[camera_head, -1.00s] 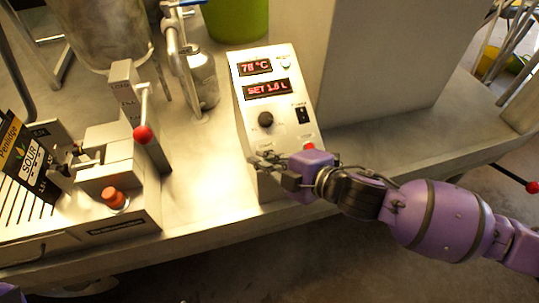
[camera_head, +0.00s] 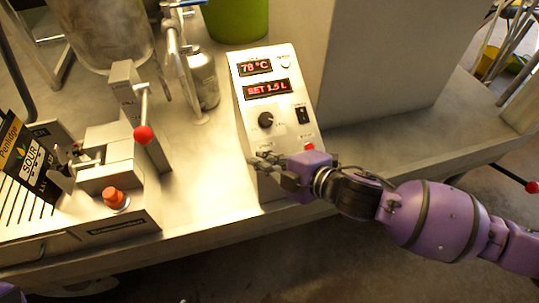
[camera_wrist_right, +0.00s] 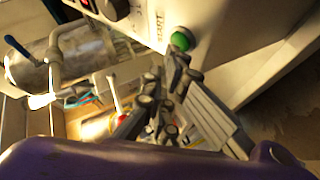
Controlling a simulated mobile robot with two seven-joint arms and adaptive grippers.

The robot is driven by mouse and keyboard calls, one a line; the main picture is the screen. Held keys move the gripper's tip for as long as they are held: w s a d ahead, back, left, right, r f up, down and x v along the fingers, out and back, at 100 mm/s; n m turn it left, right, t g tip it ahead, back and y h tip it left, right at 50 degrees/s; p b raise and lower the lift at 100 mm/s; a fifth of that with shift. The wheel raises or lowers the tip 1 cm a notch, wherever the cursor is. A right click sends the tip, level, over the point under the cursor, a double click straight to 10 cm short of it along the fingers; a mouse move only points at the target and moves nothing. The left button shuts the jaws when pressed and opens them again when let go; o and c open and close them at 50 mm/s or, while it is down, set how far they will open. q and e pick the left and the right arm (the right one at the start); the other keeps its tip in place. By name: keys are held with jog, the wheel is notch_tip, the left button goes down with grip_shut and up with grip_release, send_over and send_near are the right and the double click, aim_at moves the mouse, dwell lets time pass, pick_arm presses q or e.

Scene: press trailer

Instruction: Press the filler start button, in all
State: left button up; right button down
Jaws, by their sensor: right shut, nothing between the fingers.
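The filler control box (camera_head: 272,110) stands near the table's front edge, with two red displays (camera_head: 267,87), a black knob (camera_head: 265,119), a black switch (camera_head: 302,115) and a red button (camera_head: 309,147). In the right wrist view, a green button (camera_wrist_right: 182,39) sits beside the word START on its face. In the head view my right gripper hides that button. My right gripper (camera_head: 263,162) is shut and empty at the lower part of the box. In the wrist view its fingertips (camera_wrist_right: 179,70) are close below the green button; I cannot tell whether they touch it. My left gripper is out of view.
Left of the box is a metal machine with an orange button (camera_head: 115,198) and a red-balled lever (camera_head: 143,134). A steel tank (camera_head: 100,35) and a green bucket (camera_head: 237,18) stand behind. Bare metal table lies between machine and box.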

jog(key=shift+f, duration=0.15)
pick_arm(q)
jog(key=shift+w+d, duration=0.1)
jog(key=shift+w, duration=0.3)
pick_arm(e)
jog(key=shift+w+f, duration=0.15)
jog(key=shift+f, duration=0.05)
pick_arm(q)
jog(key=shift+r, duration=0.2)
pick_arm(e)
jog(key=shift+r, duration=0.15)
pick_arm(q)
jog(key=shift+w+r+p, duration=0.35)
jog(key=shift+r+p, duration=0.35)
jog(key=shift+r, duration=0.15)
pick_arm(e)
jog(key=shift+s+r, duration=0.35)
jog(key=shift+r, duration=0.25)
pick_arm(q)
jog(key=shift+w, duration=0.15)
